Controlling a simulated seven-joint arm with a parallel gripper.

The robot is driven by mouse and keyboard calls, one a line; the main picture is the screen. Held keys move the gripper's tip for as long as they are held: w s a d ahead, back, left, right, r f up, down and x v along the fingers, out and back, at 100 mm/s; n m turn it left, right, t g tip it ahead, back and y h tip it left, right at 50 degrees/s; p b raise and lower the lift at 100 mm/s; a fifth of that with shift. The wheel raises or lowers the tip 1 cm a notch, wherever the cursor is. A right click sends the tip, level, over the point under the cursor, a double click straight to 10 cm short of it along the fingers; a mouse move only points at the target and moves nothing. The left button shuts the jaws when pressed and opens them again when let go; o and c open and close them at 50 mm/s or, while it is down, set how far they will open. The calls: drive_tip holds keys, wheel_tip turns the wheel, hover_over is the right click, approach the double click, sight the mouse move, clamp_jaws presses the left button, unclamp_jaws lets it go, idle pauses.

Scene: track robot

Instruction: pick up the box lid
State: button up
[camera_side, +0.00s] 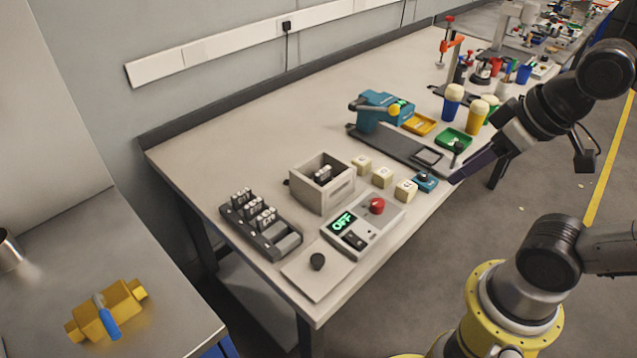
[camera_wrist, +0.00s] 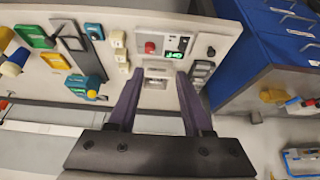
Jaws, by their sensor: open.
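The box lid is a flat pale grey square plate (camera_side: 306,268) with a round black knob on top. It lies on the near left corner of the bench in the side view, and shows at the upper right of the wrist view (camera_wrist: 217,39). An open grey box (camera_side: 338,197) stands farther back with a dark-and-white item inside; it also shows between my fingers in the wrist view (camera_wrist: 157,84). My gripper (camera_wrist: 160,74) is open and empty. In the side view its purple finger (camera_side: 478,161) is over the bench's right edge, well right of the lid.
A control panel (camera_side: 386,215) with a red button and an "OFF" display sits beside the lid. A black rack (camera_side: 254,236) of small blocks is behind it. Several cream cubes (camera_side: 382,177), a teal device (camera_side: 372,114) and coloured trays (camera_side: 419,124) stand farther right.

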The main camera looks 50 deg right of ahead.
drive_tip(key=o, duration=0.3)
drive_tip(key=m+g+y, duration=0.1)
drive_tip(key=m+g, duration=0.4)
drive_tip(key=m, duration=1.5)
hover_over(318, 258)
drive_tip(key=d, duration=0.2)
wheel_tip(318, 258, down, 10)
drive_tip(key=f, duration=0.4)
drive_tip(key=a+f, duration=0.1)
drive_tip(key=f, duration=0.3)
drive_tip(key=a+f, duration=0.1)
drive_tip(key=f, duration=0.3)
drive_tip(key=shift+f, duration=0.4)
